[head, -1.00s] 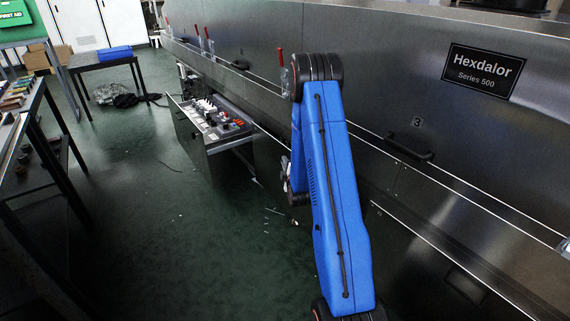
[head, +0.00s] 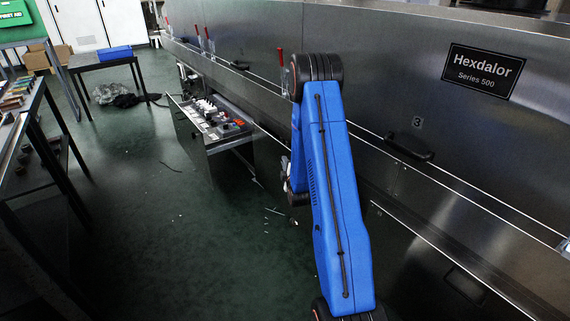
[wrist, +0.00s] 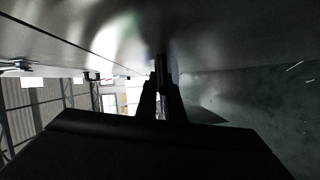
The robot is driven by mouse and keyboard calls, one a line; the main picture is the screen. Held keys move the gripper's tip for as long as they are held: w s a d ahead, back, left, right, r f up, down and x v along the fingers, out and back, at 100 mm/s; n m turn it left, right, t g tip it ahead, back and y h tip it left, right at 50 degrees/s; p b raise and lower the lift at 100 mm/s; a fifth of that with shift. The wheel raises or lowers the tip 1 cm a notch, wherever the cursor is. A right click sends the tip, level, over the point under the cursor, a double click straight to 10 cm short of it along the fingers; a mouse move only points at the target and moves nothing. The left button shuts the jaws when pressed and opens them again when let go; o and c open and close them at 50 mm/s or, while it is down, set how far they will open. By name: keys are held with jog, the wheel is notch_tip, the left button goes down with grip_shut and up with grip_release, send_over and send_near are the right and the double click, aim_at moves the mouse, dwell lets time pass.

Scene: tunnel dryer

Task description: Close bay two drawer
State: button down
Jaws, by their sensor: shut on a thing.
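The open drawer (head: 206,158) juts out from the lower steel side of the dryer, left of my arm in the head view. Its tray holds several small parts, some white and some red. I cannot read a bay number on it. In the wrist view the two dark fingers of my gripper (wrist: 161,88) are close together, shut on a thin metal piece (wrist: 162,66) beside a steel surface. I cannot tell which part of the dryer that piece belongs to.
A steel panel marked 3 has a black handle (head: 409,148), right of my arm. Red-handled latches (head: 196,31) line the dryer. A dark workbench (head: 38,120) stands at the left, and a table with a blue box (head: 115,53) behind. The green floor between is mostly clear.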

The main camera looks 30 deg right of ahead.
jog(key=shift+d, duration=2.1)
jog(key=c, duration=1.9)
grip_release()
jog(key=shift+d, duration=0.15)
